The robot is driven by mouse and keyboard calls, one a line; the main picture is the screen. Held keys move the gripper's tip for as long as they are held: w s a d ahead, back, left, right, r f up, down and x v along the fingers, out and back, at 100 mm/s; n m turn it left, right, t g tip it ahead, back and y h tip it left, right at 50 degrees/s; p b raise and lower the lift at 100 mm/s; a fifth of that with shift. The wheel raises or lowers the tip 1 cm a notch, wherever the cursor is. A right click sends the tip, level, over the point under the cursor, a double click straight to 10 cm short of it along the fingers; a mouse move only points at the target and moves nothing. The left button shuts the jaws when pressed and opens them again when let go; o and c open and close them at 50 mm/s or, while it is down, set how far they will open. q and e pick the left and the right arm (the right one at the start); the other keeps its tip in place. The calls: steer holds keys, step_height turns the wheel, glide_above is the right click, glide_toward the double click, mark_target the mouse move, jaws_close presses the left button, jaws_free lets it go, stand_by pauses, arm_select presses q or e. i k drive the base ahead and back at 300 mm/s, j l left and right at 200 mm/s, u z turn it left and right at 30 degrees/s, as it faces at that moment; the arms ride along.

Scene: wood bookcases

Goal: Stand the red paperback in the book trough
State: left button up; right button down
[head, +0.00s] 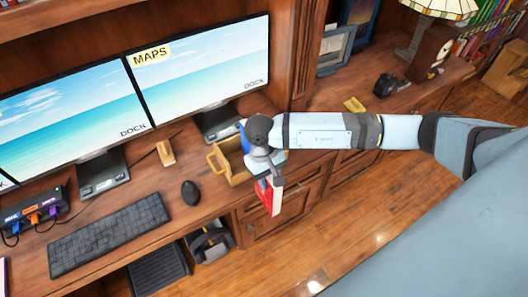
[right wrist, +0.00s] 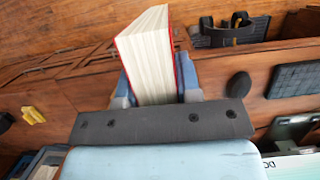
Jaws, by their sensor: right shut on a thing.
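The red paperback (head: 271,199) hangs below my right gripper (head: 267,180), in front of the desk's edge in the head view. In the right wrist view my right gripper (right wrist: 155,84) is shut on the red paperback (right wrist: 148,58), one finger on each side, with the pale page edges facing the camera. A light wooden open box (head: 238,178), which looks like the book trough, sits on the desk just left of the gripper. Something blue (head: 243,137) shows at its back; my wrist hides part of the box. My left gripper is out of view.
A black mouse (head: 190,192) and keyboard (head: 108,233) lie on the desk left of the box. Two monitors (head: 200,65) stand behind. A small wooden stand (head: 165,153) is near the box. A yellow object (head: 354,104) and black camera (head: 385,86) lie at right.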

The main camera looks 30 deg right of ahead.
mark_target(236, 166)
steer(key=i+l, duration=0.1)
steer(key=l, duration=1.25)
steer(key=k+z, duration=0.05)
